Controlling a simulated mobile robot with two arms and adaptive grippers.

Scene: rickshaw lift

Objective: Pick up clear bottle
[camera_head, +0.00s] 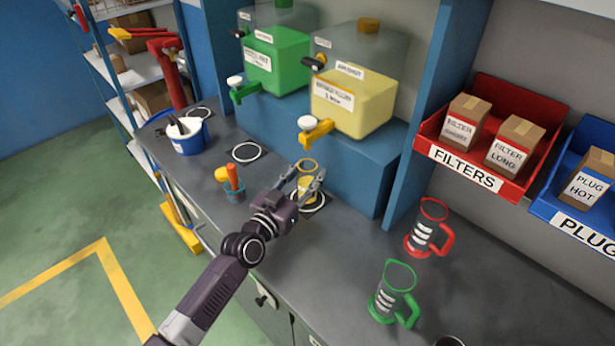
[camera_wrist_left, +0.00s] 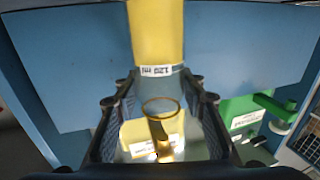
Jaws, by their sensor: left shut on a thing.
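The clear bottle (camera_head: 307,183) has a yellow rim and yellow liquid in its lower part. In the head view it is at the white ring mark on the counter, in front of the yellow tap; I cannot tell whether it touches the counter. My left gripper (camera_head: 307,180) is shut on it, with a finger on each side. The left wrist view shows the bottle (camera_wrist_left: 156,35) upside down, with a "120 ml" label near the liquid's top. My left gripper (camera_wrist_left: 160,100) frames its neck there. My right gripper is not in view.
Yellow (camera_head: 352,100) and green (camera_head: 275,62) dispensers stand on a blue ledge (camera_head: 365,165) behind. Red (camera_head: 425,228) and green (camera_head: 393,292) jugs stand to the right. A blue bucket (camera_head: 187,138) and a small holder with coloured tools (camera_head: 235,187) stand to the left.

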